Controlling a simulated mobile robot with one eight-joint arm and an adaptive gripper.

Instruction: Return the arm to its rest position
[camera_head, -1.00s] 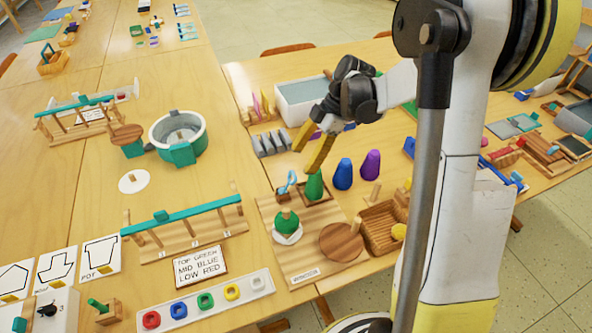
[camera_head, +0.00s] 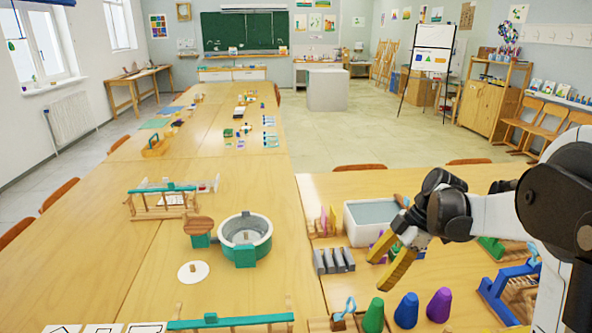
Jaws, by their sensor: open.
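My gripper (camera_head: 388,263) is at the right of the head view, above the right-hand table. Its yellow fingers point down and to the left, apart and with nothing between them. My arm comes in from the right edge. Below the fingers stand a green cone (camera_head: 373,315), a blue cone (camera_head: 406,310) and a purple cone (camera_head: 439,305). The fingers are clear of the cones. Part of a white bin (camera_head: 362,238) is hidden behind the gripper.
Grey slotted blocks (camera_head: 333,261) sit left of the gripper. A blue frame (camera_head: 508,292) lies under the arm. Bare wood (camera_head: 125,262) shows at the left.

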